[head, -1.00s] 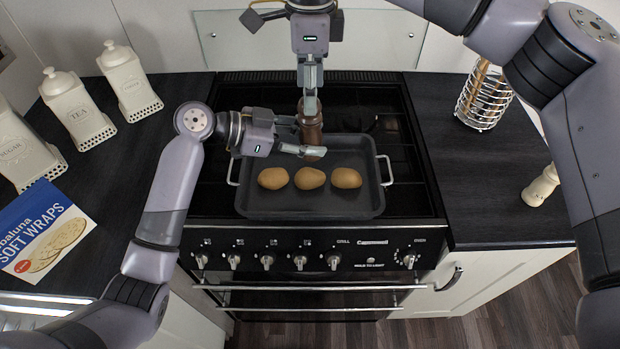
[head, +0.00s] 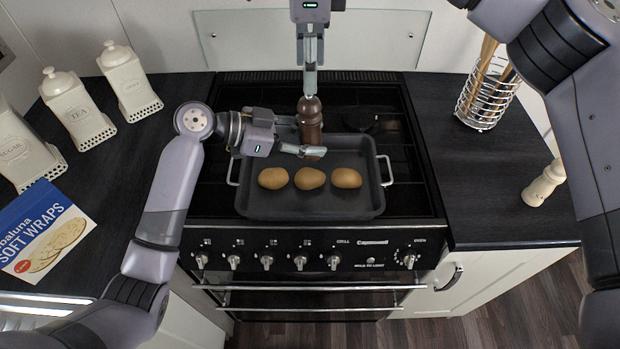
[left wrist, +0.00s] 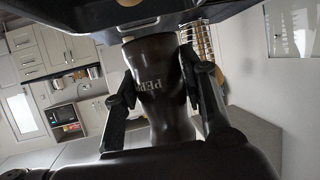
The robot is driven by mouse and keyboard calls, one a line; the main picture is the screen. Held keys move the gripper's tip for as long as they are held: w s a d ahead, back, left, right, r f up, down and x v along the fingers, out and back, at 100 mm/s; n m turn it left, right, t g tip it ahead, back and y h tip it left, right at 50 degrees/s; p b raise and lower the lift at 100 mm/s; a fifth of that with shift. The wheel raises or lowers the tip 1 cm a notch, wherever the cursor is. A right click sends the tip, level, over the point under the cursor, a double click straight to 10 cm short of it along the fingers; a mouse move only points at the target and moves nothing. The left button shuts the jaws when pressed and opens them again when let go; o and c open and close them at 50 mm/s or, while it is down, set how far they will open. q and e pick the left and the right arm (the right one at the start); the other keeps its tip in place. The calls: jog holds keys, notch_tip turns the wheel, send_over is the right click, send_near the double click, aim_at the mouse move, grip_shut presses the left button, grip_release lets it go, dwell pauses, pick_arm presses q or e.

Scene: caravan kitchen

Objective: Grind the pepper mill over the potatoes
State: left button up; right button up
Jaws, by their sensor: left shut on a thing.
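My left gripper (head: 305,151) is shut on the mill's lower body from the left. In the left wrist view the mill (left wrist: 158,80) is between both fingers, its lettering upside down. My right gripper (head: 310,92) points down from above, its fingertips right at the mill's top knob. Its fingers are seen edge-on, so their gap and any contact with the knob are unclear.
The tray rests on the black stove (head: 215,200). Cream canisters (head: 75,108) and a soft wraps pack (head: 45,235) are on the left counter. A wire utensil holder (head: 485,98) and a small cream shaker (head: 543,184) stand on the right counter, with clear space between them.

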aim_at(302, 119)
pick_arm(q)
jog(key=shift+r, duration=0.1)
jog(key=shift+r+p, duration=1.6)
jog(key=shift+r, duration=0.9)
pick_arm(e)
jog(key=shift+r, duration=1.55)
jog(key=shift+f, duration=0.1)
